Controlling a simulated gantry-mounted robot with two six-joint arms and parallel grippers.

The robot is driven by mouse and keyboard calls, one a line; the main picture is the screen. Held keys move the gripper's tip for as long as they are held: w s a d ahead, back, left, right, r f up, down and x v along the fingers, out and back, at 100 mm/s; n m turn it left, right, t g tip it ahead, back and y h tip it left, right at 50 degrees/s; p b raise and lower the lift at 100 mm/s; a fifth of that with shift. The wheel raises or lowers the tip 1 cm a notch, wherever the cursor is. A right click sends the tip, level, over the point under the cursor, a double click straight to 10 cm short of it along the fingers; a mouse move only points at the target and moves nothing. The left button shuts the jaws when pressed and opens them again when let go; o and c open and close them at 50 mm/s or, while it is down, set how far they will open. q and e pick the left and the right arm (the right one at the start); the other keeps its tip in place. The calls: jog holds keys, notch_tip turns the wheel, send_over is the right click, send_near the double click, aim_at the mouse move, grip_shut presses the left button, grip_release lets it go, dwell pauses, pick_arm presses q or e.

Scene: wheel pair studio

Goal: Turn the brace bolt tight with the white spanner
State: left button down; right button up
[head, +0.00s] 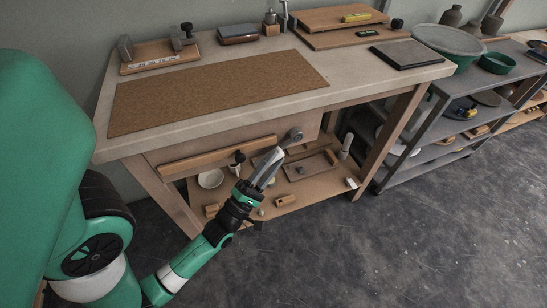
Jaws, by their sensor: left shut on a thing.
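My left gripper (265,168) is in front of the bench, below its front edge, pointing up and to the right. It is shut on a pale, long thing that looks like the white spanner; the fingers hide most of it. Just beyond the fingertips, a round grey metal piece (296,134), which looks like the brace bolt, sits on the bench front. I cannot tell whether the spanner's end is around the bolt or only beside it. The wooden brace (200,158) runs along the bench front, with a black knob (240,157) near its middle. My right gripper is not in view.
The bench top (345,88) carries a brown mat (215,90), a dark slab (407,54) and wooden boards at the back. A lower shelf (310,190) holds a white bowl (210,178) and small wooden pieces. A grey rack (440,130) stands right. The front floor is clear.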

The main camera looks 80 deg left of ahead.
pick_arm(q)
jog(key=shift+d+r, duration=0.1)
jog(key=shift+d, duration=0.5)
jog(key=d+p, duration=0.1)
jog(key=d, duration=0.1)
jog(key=w+d+p, duration=0.1)
jog(key=d, duration=0.1)
jog(key=shift+d+p, duration=0.3)
jog(key=shift+p, duration=0.1)
